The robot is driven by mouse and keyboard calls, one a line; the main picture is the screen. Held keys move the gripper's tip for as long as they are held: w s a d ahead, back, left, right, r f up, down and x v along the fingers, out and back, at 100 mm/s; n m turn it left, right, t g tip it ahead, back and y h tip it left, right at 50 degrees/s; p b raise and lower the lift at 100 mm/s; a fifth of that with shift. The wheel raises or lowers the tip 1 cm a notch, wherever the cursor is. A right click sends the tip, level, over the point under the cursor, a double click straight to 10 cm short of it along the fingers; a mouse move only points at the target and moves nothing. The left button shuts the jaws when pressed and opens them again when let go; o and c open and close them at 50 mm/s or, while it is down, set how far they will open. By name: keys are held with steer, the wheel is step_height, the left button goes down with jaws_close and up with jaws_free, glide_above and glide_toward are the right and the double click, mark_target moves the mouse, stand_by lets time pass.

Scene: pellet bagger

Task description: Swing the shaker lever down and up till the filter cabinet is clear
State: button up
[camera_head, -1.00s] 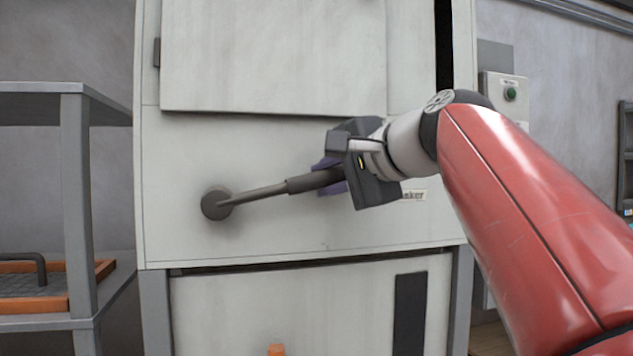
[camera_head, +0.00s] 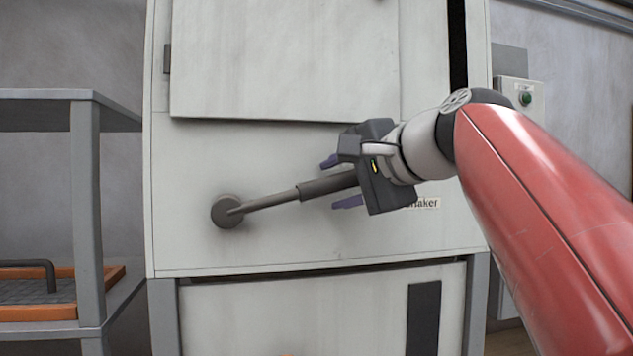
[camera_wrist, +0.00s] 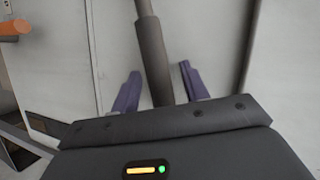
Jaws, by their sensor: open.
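The shaker lever (camera_head: 290,197) is a dark rod with a thicker grip, on a round pivot (camera_head: 227,211) on the front of the pale filter cabinet (camera_head: 200,160). It slants slightly up to the right from the pivot. My gripper (camera_head: 340,181) is open at the grip end, one purple finger above the lever and one below, both apart from it. In the wrist view the lever grip (camera_wrist: 153,60) runs between the two spread fingers (camera_wrist: 158,90). The grip's far end is hidden by my gripper. A label ending in "haker" (camera_head: 425,203) is partly covered.
A grey shelf frame (camera_head: 88,200) stands at left, with an orange-edged tray (camera_head: 50,312) on it. A box with a green button (camera_head: 526,98) is on the right. A door panel (camera_head: 280,60) is above the lever. The cabinet face around the lever is clear.

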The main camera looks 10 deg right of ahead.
steer(key=v, duration=0.7)
steer(key=shift+s+r, duration=0.15)
steer(key=shift+s, duration=0.2)
steer(key=shift+d, duration=0.15)
steer(key=s+a+f+n+g+h, duration=0.1)
steer(key=s+f+n+g+h, duration=0.1)
steer(key=f, duration=1.3)
steer(key=s+a+f+n+g+h, duration=0.1)
steer(key=s+f+n+g, duration=0.2)
steer(key=f, duration=1.2)
steer(key=s+a+f+n+g+h, duration=0.2)
steer(key=s+f+n, duration=0.3)
steer(key=f, duration=1)
steer(key=shift+s+f+n+g+h, duration=0.35)
steer(key=shift+n+g, duration=0.25)
steer(key=shift+n, duration=0.3)
steer(key=shift+r, duration=0.15)
steer(key=shift+c, duration=0.3)
